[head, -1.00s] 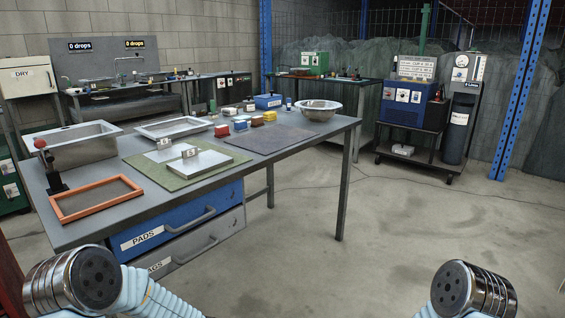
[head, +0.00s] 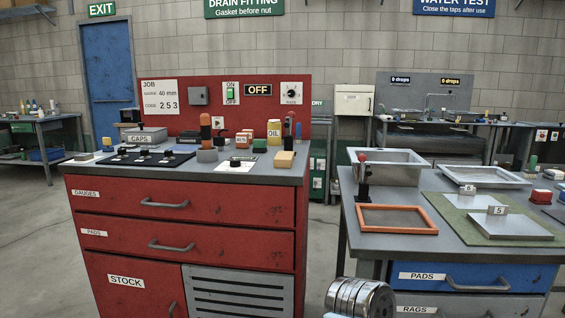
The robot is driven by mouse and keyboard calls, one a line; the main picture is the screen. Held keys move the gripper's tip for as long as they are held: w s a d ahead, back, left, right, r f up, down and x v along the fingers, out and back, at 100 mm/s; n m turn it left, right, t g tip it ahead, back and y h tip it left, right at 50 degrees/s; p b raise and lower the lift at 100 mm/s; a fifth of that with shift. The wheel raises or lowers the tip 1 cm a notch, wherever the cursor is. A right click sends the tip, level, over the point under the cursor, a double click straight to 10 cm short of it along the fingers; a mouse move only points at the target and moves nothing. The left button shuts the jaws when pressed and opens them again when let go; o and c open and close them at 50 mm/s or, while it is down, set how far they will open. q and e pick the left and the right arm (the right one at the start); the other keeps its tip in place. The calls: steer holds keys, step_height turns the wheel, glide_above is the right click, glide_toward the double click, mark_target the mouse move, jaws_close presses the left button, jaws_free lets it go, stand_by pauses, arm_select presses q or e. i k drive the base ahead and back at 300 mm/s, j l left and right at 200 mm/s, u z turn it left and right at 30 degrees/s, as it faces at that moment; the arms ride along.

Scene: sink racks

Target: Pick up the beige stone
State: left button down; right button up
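A beige block (head: 284,160), which looks like the beige stone, lies on the top of the red cabinet (head: 190,216), near its front right corner. It seems clear of the things around it. Neither of my grippers shows in the head view. Only a rounded metal part of my own arm shows at the bottom edge, right of the red cabinet.
A dark mat (head: 148,159) lies to the left. A grey table (head: 382,244) with an orange frame (head: 397,219) stands right, across a narrow gap.

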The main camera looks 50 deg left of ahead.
mark_target(284, 159)
steer(key=u, duration=1.85)
